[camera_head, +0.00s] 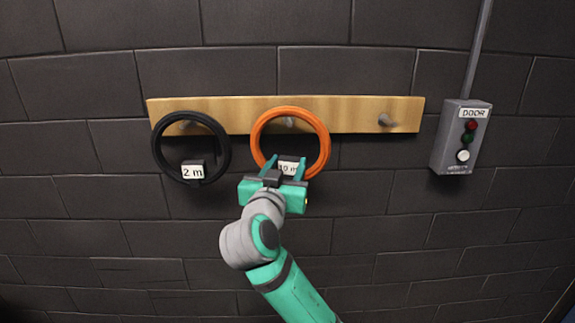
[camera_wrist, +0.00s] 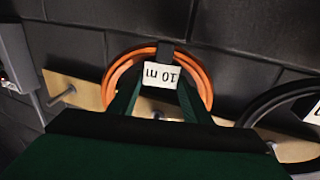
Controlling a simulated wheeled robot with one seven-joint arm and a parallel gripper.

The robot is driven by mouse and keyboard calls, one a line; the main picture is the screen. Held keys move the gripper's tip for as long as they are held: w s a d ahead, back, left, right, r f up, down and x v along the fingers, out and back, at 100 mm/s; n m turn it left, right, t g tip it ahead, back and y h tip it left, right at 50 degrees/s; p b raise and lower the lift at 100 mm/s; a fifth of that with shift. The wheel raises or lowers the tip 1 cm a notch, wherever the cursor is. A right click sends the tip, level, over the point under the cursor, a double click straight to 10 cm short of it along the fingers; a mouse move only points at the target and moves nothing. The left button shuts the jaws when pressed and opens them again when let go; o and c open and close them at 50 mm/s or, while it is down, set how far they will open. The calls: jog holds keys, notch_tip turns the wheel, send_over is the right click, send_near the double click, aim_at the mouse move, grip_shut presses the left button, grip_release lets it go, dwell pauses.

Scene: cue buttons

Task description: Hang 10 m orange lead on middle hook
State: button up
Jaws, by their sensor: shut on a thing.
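The orange lead (camera_head: 325,133) is a coiled ring with a white "10 m" tag (camera_head: 288,168) at its bottom. It is in front of the wooden rail (camera_head: 360,115), with the middle hook (camera_head: 290,122) showing inside the ring. I cannot tell whether the ring rests on the hook. My gripper (camera_head: 286,165) is shut on the lead at its tag, at the ring's lower edge. In the wrist view the orange lead (camera_wrist: 205,88) appears upside down, its tag (camera_wrist: 161,75) between my fingers (camera_wrist: 158,100).
A black lead (camera_head: 225,150) tagged "2 m" hangs on the left hook (camera_head: 187,124). The right hook (camera_head: 386,120) is bare. A grey door box (camera_head: 447,150) with red, green and white buttons is on the wall to the right.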

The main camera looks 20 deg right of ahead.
jog(key=shift+f, duration=0.2)
jog(key=o, duration=1.6)
jog(key=shift+r, duration=0.1)
jog(key=shift+a, duration=0.1)
